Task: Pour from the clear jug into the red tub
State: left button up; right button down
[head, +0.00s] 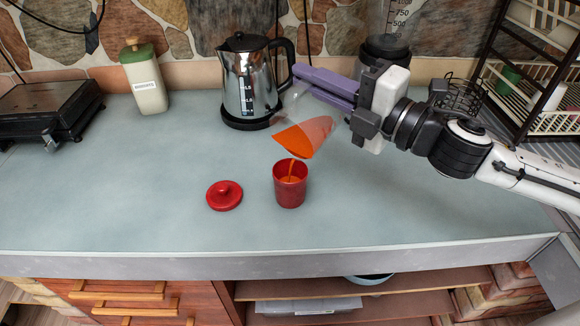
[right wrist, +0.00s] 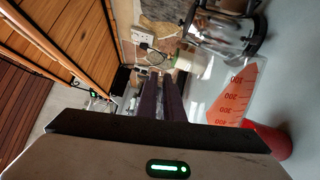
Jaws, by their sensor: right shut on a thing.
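The clear jug (head: 303,137) is tilted above the counter in the head view, with orange liquid gathered at its lower side. A thin orange stream runs from it into the red tub (head: 290,192), which stands upright and open below. My right gripper (head: 305,82) is shut on the jug, its purple fingers at the jug's upper right. In the right wrist view the jug (right wrist: 238,92) shows red volume marks, and the red tub (right wrist: 270,140) is partly hidden behind it. A red lid (head: 224,195) lies left of the tub. My left gripper is not in view.
A steel kettle (head: 247,75) stands behind the jug, and a cream canister (head: 145,80) with a green lid is further left. A black appliance (head: 48,110) is at the far left. A wire rack (head: 535,70) stands at the right. The front counter is clear.

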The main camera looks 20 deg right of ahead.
aim_at(296, 89)
jog(key=shift+s+a+r+n, duration=0.15)
jog(key=shift+s+a+n, duration=0.2)
jog(key=shift+a+n, duration=0.2)
jog(key=shift+s+a+r+n, duration=0.1)
jog(key=shift+s+a+n, duration=0.3)
jog(key=shift+a, duration=0.25)
jog(key=shift+a+n, duration=0.15)
jog(key=shift+n, duration=0.1)
jog(key=shift+s+a, duration=0.25)
jog(key=shift+s+a+n, duration=0.3)
jog(key=shift+a+n, duration=0.2)
jog(key=shift+n, duration=0.05)
jog(key=shift+s+a+n, duration=0.25)
jog(key=shift+a+n, duration=0.2)
jog(key=shift+n, duration=0.1)
jog(key=shift+s+a+f+n, duration=0.15)
jog(key=shift+s+a+n, duration=0.15)
jog(key=shift+a+n, duration=0.15)
jog(key=shift+s+a+f+n, duration=0.15)
jog(key=shift+s+a+n, duration=0.1)
jog(key=shift+a+n, duration=0.2)
jog(key=shift+s+a+f+n+g, duration=0.2)
jog(key=shift+s+a+f+n, duration=0.15)
jog(key=shift+a+n, duration=0.3)
jog(key=shift+s+a+f+n+g, duration=0.25)
jog(key=shift+s+a+n, duration=0.15)
jog(key=shift+a+n, duration=0.2)
dwell(0.5)
dwell(0.8)
